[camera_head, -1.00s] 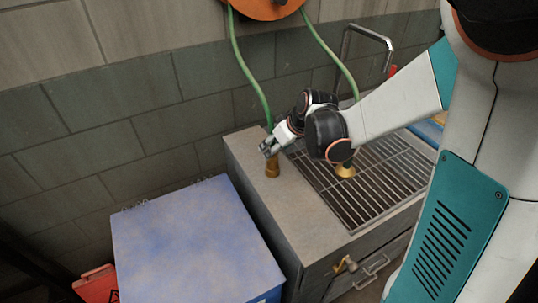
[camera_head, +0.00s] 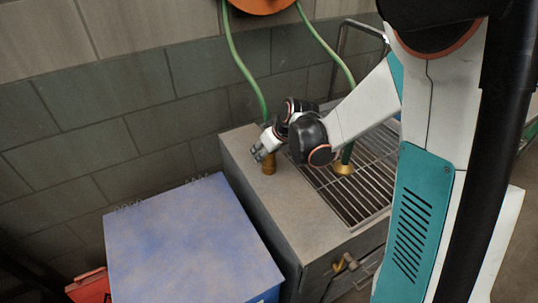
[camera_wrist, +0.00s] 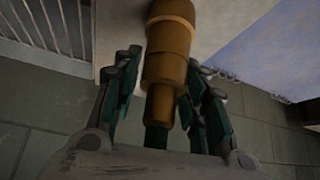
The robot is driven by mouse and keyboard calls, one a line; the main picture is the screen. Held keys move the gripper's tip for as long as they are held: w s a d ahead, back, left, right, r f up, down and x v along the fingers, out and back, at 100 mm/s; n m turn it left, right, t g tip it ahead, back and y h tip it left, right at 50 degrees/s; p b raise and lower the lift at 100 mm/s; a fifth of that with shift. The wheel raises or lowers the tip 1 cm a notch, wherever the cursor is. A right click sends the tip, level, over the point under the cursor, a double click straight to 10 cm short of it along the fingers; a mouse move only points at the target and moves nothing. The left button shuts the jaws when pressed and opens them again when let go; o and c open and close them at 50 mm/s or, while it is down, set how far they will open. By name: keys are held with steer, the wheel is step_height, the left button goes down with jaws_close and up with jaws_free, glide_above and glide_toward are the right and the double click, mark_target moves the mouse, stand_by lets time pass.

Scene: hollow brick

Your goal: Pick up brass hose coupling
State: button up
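The brass hose coupling (camera_head: 269,165) stands upright on the bare concrete-like ledge left of the grate, at the end of a green hose. My gripper (camera_head: 262,151) is right at its upper part and hides some of it. In the wrist view the stepped brass coupling (camera_wrist: 170,55) lies between the two fingers of my gripper (camera_wrist: 165,75). The fingers are spread on either side. A gap shows on the left, while the right finger is very close to the brass; I cannot tell if it touches.
A flared brass fitting (camera_head: 343,169) on a second green hose stands on the metal grate (camera_head: 352,205). An orange hose reel (camera_head: 262,5) hangs on the block wall. A blue box (camera_head: 190,245) stands left of the ledge. A red object (camera_head: 88,285) lies at lower left.

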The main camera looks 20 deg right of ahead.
steer(key=c, duration=0.6)
steer(key=shift+o, duration=0.2)
steer(key=shift+r, duration=0.1)
